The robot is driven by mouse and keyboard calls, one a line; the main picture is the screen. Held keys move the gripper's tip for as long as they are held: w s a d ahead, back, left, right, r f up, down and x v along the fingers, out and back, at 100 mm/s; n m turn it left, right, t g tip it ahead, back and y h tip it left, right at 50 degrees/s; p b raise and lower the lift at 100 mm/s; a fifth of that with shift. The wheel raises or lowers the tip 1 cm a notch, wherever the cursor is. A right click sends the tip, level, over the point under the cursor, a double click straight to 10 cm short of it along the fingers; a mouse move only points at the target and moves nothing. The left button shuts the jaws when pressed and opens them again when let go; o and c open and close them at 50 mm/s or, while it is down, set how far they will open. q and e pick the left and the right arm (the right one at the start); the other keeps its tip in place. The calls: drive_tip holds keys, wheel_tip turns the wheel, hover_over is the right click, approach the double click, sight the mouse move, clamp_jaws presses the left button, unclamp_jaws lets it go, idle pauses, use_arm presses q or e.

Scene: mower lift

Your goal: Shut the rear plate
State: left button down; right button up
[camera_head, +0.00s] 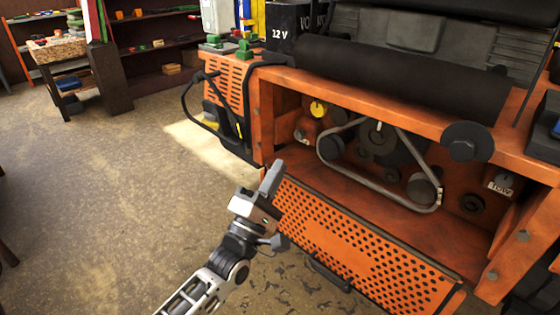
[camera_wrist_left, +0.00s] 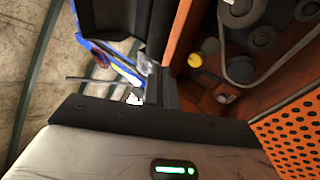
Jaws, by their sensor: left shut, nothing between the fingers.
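The rear plate (camera_head: 350,245) is an orange perforated panel. It hangs open, tilted outward from the lower edge of the orange mower's rear opening, with a dark handle (camera_head: 328,276) at its outer edge. The belt and pulleys (camera_head: 380,150) inside are exposed. My left gripper (camera_head: 271,178) is shut and empty, at the left end of the plate close to its upper corner. I cannot tell if it touches the plate. In the left wrist view the perforated plate (camera_wrist_left: 295,130) shows at the right. My right gripper is not in view.
The mower body (camera_head: 400,95) rises behind the opening, with a dark roller (camera_head: 390,75) across it. A black bent bar (camera_head: 195,110) sticks out at its left side. A box marked 12 V (camera_head: 283,30) sits on top. Shelves (camera_head: 150,45) stand at the back left. The floor (camera_head: 100,200) at left is clear.

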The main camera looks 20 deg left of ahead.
use_arm(q)
drive_tip(key=shift+x, duration=0.9)
idle(1.0)
drive_tip(key=shift+w, duration=0.1)
